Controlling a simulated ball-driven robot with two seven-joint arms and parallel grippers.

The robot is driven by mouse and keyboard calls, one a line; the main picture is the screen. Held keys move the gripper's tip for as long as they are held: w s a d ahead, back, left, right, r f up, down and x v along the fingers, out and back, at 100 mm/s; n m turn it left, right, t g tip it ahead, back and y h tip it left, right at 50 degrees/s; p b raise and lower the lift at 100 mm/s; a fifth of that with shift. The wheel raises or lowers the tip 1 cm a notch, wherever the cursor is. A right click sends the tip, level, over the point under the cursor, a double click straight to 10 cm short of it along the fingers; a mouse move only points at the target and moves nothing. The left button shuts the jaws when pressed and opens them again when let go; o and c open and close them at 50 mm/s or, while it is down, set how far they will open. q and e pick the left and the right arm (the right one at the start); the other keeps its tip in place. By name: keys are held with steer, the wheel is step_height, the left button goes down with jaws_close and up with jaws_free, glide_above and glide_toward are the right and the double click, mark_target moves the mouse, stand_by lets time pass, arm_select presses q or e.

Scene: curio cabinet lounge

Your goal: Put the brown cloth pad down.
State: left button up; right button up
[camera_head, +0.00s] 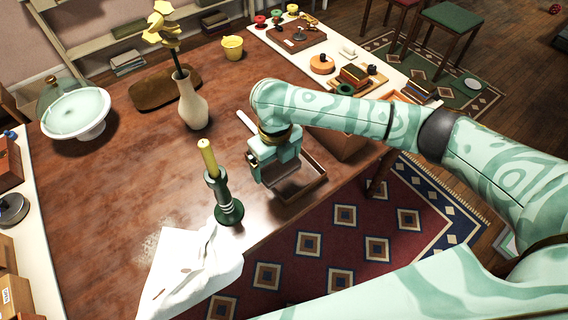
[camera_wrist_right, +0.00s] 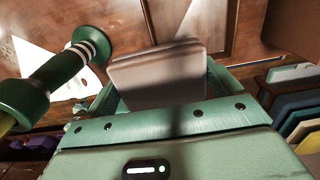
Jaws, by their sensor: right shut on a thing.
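My right gripper (camera_head: 279,172) is shut on a flat grey-brown pad, which I take to be the brown cloth pad (camera_wrist_right: 158,75). In the right wrist view the pad has rounded corners and sticks out beyond the jaws. In the head view the pad (camera_head: 290,182) is mostly hidden under the gripper. The gripper is over a shallow open wooden tray (camera_head: 308,190) at the table's right edge. I cannot tell whether the pad touches the tray. My left gripper is not in view.
A green candle holder (camera_head: 228,205) with a yellow candle stands just left of the gripper. A white cloth (camera_head: 190,270) lies at the near edge. The table's middle left is clear.

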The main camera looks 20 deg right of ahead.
steer(key=w+d+f+b, duration=0.1)
steer(key=w+f, duration=0.1)
steer(key=w+d+f+b, duration=0.1)
steer(key=w+f+b, duration=0.1)
steer(key=w+d+f+b, duration=0.1)
steer(key=w+f, duration=0.1)
steer(key=f, duration=0.1)
steer(key=shift+w+d, duration=0.25)
steer(key=shift+d, duration=0.15)
steer(key=f+b, duration=0.2)
steer(key=f, duration=0.1)
steer(key=shift+w+d+f, duration=0.15)
steer(key=shift+w+f, duration=0.05)
steer(key=shift+f, duration=0.1)
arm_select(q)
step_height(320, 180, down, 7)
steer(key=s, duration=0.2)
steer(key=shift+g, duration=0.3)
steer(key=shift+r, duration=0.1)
arm_select(e)
steer(key=shift+r, duration=0.1)
steer(key=o, duration=1)
steer(key=shift+f, duration=0.2)
